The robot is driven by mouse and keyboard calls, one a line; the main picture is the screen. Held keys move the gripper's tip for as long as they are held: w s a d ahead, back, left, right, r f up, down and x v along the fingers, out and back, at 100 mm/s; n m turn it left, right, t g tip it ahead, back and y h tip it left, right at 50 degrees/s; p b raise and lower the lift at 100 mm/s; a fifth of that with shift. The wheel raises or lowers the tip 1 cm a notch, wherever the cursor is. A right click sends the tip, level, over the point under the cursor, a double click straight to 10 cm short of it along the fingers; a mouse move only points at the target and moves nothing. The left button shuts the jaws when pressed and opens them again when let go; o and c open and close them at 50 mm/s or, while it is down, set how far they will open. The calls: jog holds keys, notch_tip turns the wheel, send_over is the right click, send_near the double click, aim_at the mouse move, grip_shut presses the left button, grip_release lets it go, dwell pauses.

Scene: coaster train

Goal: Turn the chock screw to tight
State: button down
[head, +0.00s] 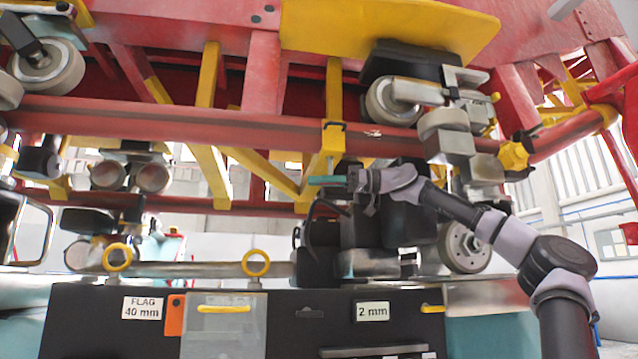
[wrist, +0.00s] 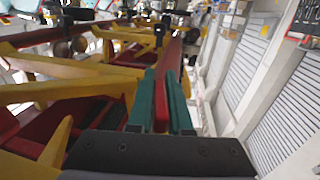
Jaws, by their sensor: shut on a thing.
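My gripper (head: 328,180) is under the red rail, just below a yellow bracket (head: 333,137) clamped around it. Its green fingers (wrist: 161,100) are close together in the wrist view. A narrow bright red piece (wrist: 161,114) shows between them, and the fingers are shut on it. I cannot tell whether this piece is part of the chock screw. No screw thread or tight mark can be made out.
The red rail (head: 220,124) runs across above my arm. Wheels (head: 395,102) and dark blocks crowd the space around my gripper. Below is a black bench front with a "2 mm" label (head: 372,311) and a "FLAG 40 mm" label (head: 142,308). Yellow rings (head: 256,263) stand on it.

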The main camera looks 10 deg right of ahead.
jog(key=shift+s+n+g, duration=0.2)
jog(key=shift+n+g, duration=0.7)
jog(key=shift+g, duration=0.5)
jog(key=shift+r, duration=0.1)
jog(key=c, duration=0.9)
grip_release()
jog(key=shift+d, duration=0.15)
jog(key=d, duration=0.7)
jog(key=shift+d, duration=0.2)
